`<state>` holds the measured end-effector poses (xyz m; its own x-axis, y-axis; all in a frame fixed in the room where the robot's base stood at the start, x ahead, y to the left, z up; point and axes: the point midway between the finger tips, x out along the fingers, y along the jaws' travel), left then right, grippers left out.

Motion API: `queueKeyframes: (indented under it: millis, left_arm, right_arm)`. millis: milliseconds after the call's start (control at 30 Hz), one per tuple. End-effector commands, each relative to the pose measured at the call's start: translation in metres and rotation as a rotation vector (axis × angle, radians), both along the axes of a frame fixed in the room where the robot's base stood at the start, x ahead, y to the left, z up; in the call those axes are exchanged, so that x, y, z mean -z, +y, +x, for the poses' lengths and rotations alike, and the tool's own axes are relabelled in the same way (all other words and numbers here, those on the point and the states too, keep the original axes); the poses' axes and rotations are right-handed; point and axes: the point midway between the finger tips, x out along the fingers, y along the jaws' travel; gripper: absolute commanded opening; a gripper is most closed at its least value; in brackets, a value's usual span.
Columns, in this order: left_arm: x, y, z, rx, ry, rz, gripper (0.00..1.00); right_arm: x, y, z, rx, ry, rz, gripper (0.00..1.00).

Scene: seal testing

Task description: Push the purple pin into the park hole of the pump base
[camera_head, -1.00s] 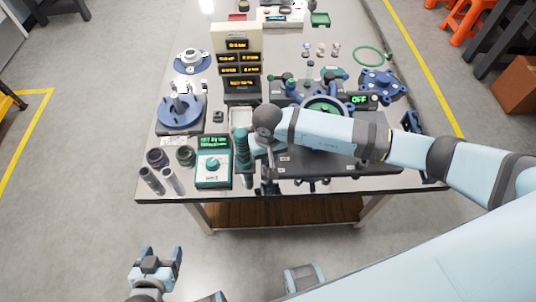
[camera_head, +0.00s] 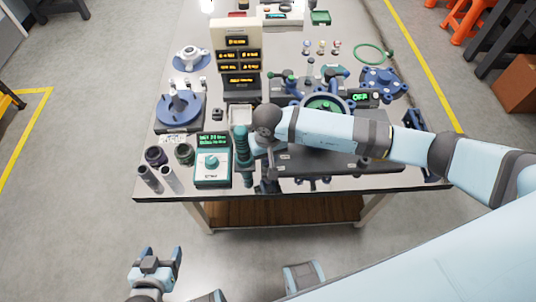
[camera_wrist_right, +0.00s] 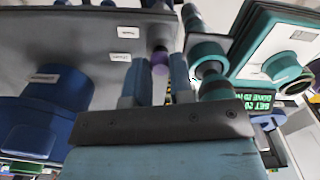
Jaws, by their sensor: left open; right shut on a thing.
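My right gripper (camera_wrist_right: 159,76) has its two fingers on either side of the purple pin (camera_wrist_right: 160,62). Only a short purple part shows between the fingertips in the right wrist view, with a dark part beyond it. The grey pump base (camera_wrist_right: 90,35) with small white labels lies beside the fingers; it also shows as a dark plate in the head view (camera_head: 318,163). In the head view my right gripper (camera_head: 265,172) is at the base's left front corner. The park hole cannot be made out. My left gripper (camera_head: 161,256) is open and empty, in front of the table.
A teal upright tool (camera_head: 244,150) stands close left of my right gripper. A teal box with a green display (camera_head: 212,167) is further left, with grey cylinders (camera_head: 150,179) beyond. A blue round fixture (camera_head: 180,108) and a display tower (camera_head: 239,60) stand behind.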

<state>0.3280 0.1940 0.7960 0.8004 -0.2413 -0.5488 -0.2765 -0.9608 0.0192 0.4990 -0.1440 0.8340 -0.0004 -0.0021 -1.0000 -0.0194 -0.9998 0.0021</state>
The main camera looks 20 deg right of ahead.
Motion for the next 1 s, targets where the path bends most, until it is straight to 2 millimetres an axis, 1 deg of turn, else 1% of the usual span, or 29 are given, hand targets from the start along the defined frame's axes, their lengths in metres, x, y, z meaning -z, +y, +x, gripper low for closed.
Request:
queueKeyframes:
  millis: [333,867,1000]
  left_arm:
    - [0.000,0.000,0.000,0.000,0.000,0.000,0.71]
    - [0.011,0.000,-0.001,0.000,0.002,0.001,0.71]
    - [0.010,0.000,-0.001,0.000,0.003,0.001,0.71]
  right_arm:
    - [0.001,0.000,0.000,0.000,0.001,-0.001,0.00]
    - [0.009,-0.001,0.000,-0.001,0.001,-0.002,0.00]
    - [0.007,0.000,0.000,-0.001,0.001,-0.001,0.00]
